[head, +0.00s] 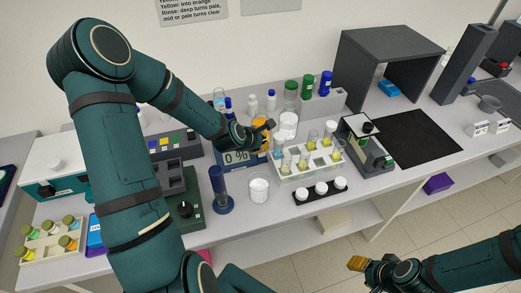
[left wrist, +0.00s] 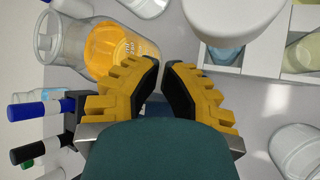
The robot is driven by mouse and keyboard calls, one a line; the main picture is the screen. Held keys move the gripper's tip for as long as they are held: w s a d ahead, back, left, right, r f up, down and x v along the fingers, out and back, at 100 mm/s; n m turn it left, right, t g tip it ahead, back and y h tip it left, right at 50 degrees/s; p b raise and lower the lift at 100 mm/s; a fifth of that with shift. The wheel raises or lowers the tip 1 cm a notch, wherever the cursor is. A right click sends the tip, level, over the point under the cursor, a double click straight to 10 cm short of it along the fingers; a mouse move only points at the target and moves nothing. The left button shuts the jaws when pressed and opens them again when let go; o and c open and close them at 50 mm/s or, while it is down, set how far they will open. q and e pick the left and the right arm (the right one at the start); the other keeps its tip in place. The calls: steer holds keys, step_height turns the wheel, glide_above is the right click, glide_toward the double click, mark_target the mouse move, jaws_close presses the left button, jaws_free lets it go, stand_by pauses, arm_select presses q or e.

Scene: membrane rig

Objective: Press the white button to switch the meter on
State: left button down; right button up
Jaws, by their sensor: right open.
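The meter (head: 236,158) stands on the bench in the head view. Its blue display shows "0 %", and its right part is hidden by my left arm and gripper. I cannot make out the white button on it. My left gripper (head: 266,130) is over the meter's right side, by a beaker of orange liquid (head: 260,141). In the left wrist view the tips of my left gripper (left wrist: 160,66) nearly meet with nothing held, and the beaker of orange liquid (left wrist: 118,48) is beside them. My right gripper (head: 357,264) is open and empty, in front of the bench.
A white tube rack (head: 310,172) stands right of the meter, with a black strip of white caps (head: 321,190) before it. A blue cylinder on a stand (head: 218,190) and a glass of white material (head: 259,188) are in front. A black mat (head: 415,137) lies bare at right.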

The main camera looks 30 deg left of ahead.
arm_select(q)
step_height(320, 180, up, 6)
steer(key=p, duration=0.4)
stand_by(0.5)
steer(key=shift+s+f, duration=0.1)
stand_by(0.4)
